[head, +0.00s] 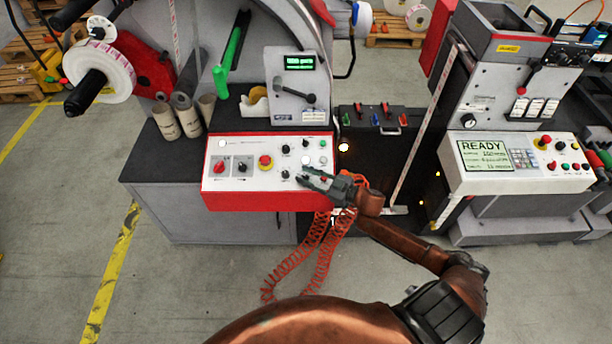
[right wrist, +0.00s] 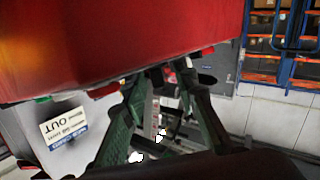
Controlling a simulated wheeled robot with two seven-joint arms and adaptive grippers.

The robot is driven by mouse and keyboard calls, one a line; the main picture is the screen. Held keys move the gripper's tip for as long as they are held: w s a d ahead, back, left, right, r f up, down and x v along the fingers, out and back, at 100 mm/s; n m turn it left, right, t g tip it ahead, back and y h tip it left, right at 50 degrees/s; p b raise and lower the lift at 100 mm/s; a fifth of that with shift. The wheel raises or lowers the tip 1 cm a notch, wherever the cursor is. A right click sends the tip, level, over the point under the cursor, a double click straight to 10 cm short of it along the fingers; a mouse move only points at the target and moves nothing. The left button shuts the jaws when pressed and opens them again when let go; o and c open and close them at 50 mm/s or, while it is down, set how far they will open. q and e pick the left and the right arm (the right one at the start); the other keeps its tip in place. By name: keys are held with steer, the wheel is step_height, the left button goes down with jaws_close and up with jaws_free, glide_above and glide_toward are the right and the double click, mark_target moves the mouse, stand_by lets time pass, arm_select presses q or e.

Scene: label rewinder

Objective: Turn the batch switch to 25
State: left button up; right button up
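The red-edged white control panel (head: 232,184) carries several black knobs, a red switch and a red emergency button. Their labels are too small to read, so I cannot tell which knob is the batch switch. One black knob (head: 285,174) sits at the panel's lower middle. My right gripper (head: 301,178) is at the panel's lower right, its fingertips just right of that knob; contact cannot be made out. In the right wrist view, the gripper's fingers (right wrist: 171,76) lean together with a narrow gap and nothing clearly between them. My left gripper is out of view.
A red surface (right wrist: 120,45) fills the upper left of the right wrist view, close to the fingers. Orange coiled hoses (head: 318,240) hang below the panel beside my right arm. A second console (head: 510,165) reading READY stands at the right.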

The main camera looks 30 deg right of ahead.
steer(key=v, duration=1.1)
steer(key=shift+s+d, duration=0.15)
steer(key=shift+s, duration=0.25)
